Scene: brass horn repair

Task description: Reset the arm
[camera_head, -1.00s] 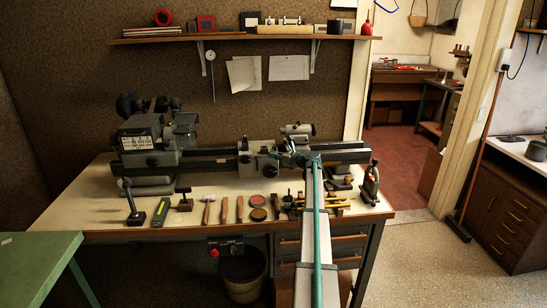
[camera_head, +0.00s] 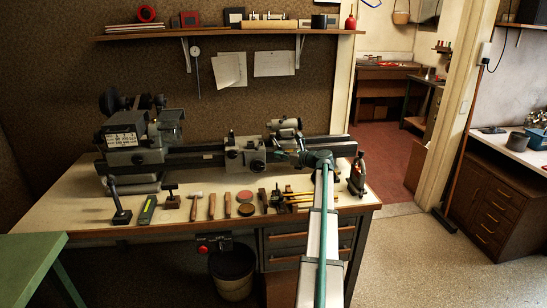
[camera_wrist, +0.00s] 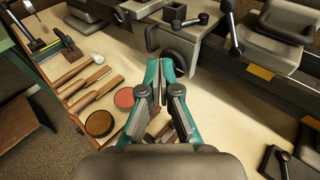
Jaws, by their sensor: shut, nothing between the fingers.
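My gripper (camera_wrist: 161,72) is in the wrist view, its two teal fingers shut together with nothing held. It is above the workbench (camera_head: 80,212), close to the grey lathe (camera_wrist: 185,48). The lathe also shows in the head view (camera_head: 242,152), running along the back of the bench. My arm reaches from the bottom of the head view over the bench's front edge, toward the lathe's right half. The fingertips are small and hard to make out there.
A red round tin (camera_head: 244,195), a brown round tin (camera_head: 246,210) and wooden-handled tools (camera_head: 227,205) lie along the bench front. A black stand (camera_head: 357,175) is at the right end. A green table (camera_head: 30,260) is at lower left. Floor at right is clear.

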